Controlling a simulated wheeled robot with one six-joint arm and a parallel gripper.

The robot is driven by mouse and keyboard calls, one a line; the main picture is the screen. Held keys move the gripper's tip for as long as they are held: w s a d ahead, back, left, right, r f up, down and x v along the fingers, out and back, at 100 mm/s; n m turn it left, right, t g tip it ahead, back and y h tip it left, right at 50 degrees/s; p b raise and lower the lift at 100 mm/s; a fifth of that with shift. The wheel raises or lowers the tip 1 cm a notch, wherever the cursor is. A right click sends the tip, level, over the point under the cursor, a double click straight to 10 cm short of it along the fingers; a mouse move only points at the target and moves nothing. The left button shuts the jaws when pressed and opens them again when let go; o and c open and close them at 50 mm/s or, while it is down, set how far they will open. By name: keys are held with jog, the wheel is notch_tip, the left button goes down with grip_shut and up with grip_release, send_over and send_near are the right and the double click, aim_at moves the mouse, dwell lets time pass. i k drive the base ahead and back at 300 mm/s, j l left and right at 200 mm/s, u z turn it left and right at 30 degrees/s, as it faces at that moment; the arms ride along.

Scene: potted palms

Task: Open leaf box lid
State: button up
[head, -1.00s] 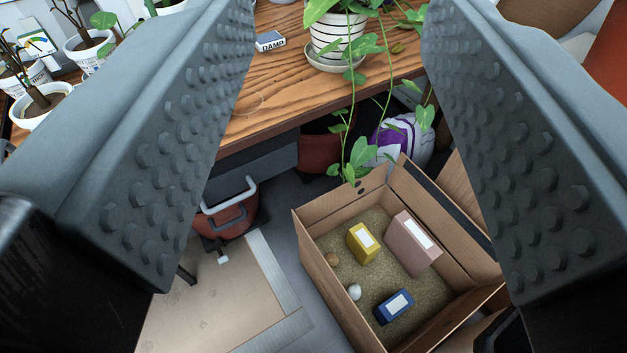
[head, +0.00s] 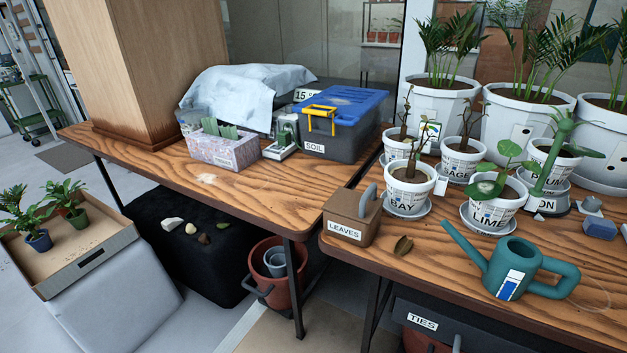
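The leaf box (head: 345,232) is a small brown box with a white LEAVES label on its front. It stands at the left front corner of the right wooden table. Its brown lid (head: 347,205) looks shut on top, with a grey upright handle (head: 367,200) on its right side. A dry brown leaf (head: 403,246) lies on the table just right of the box. My gripper is not in view. The inside of the box is hidden.
A teal watering can (head: 515,268) stands right of the box, with potted plants behind, one marked LIME (head: 494,210). A blue-lidded SOIL bin (head: 345,122) is on the left table (head: 225,188). The wood in front of the leaf is clear.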

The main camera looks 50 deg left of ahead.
aim_at(354, 205)
jog(key=u, duration=1)
